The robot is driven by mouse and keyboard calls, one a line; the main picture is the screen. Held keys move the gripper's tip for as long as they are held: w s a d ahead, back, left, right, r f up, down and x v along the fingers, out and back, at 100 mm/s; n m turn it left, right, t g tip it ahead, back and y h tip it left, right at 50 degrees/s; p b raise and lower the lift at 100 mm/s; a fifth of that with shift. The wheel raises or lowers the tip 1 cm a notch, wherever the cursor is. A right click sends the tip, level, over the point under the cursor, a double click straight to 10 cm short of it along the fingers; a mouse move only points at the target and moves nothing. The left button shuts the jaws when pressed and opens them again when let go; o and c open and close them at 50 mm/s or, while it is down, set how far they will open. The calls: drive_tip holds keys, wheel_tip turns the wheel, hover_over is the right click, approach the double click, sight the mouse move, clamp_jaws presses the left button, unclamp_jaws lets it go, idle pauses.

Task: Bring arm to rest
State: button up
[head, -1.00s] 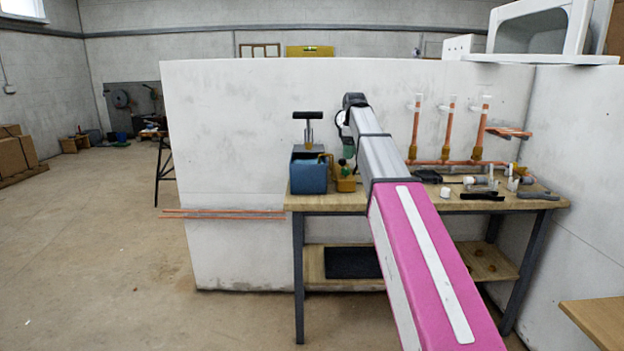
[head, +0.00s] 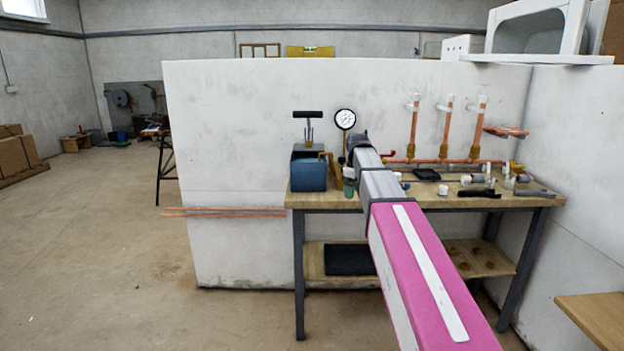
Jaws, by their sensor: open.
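My arm (head: 412,250), with a pink section and a grey forearm, reaches forward from the lower right over the workbench (head: 335,200). Its dark far end (head: 357,141) is in front of the white wall panel, just right of a pressure gauge (head: 345,119). My gripper cannot be made out; it is hidden beyond the forearm. I see nothing held.
A blue pump box (head: 309,174) with a black T-handle stands at the bench's left. Copper pipes (head: 445,130) rise at the back, with fittings and tools (head: 480,192) on the right. Copper rods (head: 225,213) jut out left.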

drive_tip(key=s+d+f+m, duration=0.1)
drive_tip(key=s+f+m, duration=0.4)
drive_tip(key=s+f, duration=0.8)
drive_tip(key=s+d+f+m, duration=0.2)
drive_tip(key=s+f+m, duration=0.2)
drive_tip(key=s+f, duration=0.9)
wheel_tip(320, 180, down, 5)
drive_tip(key=shift+d+r+m, duration=0.1)
drive_tip(key=shift+d+m, duration=0.05)
drive_tip(key=shift+m, duration=0.25)
